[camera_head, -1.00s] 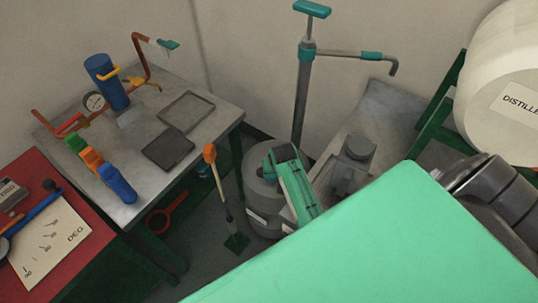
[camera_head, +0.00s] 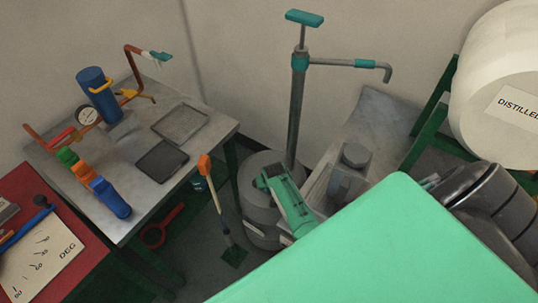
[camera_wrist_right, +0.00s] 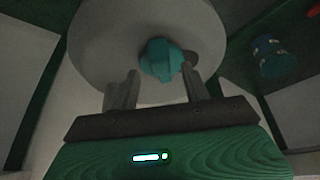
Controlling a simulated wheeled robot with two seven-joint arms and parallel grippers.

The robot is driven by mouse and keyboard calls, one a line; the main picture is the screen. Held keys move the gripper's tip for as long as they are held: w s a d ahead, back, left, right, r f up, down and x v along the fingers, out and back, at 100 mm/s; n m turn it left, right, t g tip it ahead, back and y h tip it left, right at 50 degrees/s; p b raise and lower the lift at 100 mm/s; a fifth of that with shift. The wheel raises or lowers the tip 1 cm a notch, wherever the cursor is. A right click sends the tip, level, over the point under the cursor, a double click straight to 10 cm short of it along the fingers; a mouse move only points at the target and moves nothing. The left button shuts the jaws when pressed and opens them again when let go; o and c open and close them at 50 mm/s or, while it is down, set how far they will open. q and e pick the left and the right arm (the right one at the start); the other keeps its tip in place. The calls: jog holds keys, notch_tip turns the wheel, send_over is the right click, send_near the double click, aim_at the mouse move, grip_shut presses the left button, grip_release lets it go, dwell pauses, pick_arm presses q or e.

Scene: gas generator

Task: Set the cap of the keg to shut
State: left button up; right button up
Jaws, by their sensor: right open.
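The keg (camera_head: 256,207) is a grey drum on the floor beside the worktable. In the right wrist view its pale round top (camera_wrist_right: 98,45) fills the upper middle. The cap (camera_wrist_right: 160,58) is a small teal knob on that top. My right gripper (camera_wrist_right: 159,78) is open, its two grey fingers pointing at the cap, one toward each side of it. I cannot tell whether they touch it. In the head view the green body of my right gripper (camera_head: 288,203) lies over the keg and hides the cap. My left gripper is not in view.
A tall pump with a teal handle (camera_head: 298,100) stands behind the keg. An orange-topped stick (camera_head: 211,190) stands to its left, near the worktable (camera_head: 130,150). A white distilled barrel (camera_head: 500,80) sits on a green rack.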

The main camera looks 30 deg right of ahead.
jog(key=shift+x, duration=1.8)
jog(key=shift+c, duration=0.2)
grip_shut()
